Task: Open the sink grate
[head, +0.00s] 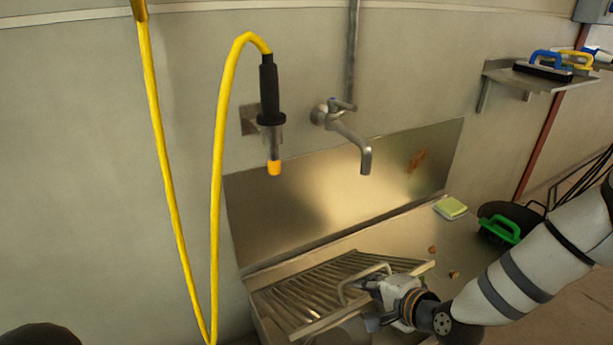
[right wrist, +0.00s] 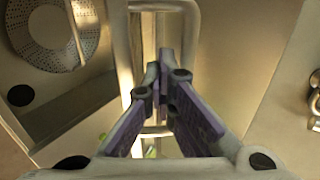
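The slatted metal sink grate (head: 318,292) lies at the sink in the lower middle of the head view. Its near edge looks raised, but the tilt is hard to judge. A looped handle (head: 362,271) stands at its right part. My right gripper (head: 372,298) is at this handle. In the right wrist view its fingers (right wrist: 161,68) come together at the tips, within the outline of the pale loop (right wrist: 193,30); I see nothing clearly pinched between them. A basin with a perforated round drain (right wrist: 52,35) shows beside the loop. My left gripper is not in view.
A faucet (head: 347,132) and a sprayer (head: 270,110) on a yellow hose (head: 216,190) hang above the sink. A sponge (head: 450,208) and a green-handled brush (head: 502,229) lie on the counter to the right, near small brown bits. A wall shelf (head: 535,78) is farther right.

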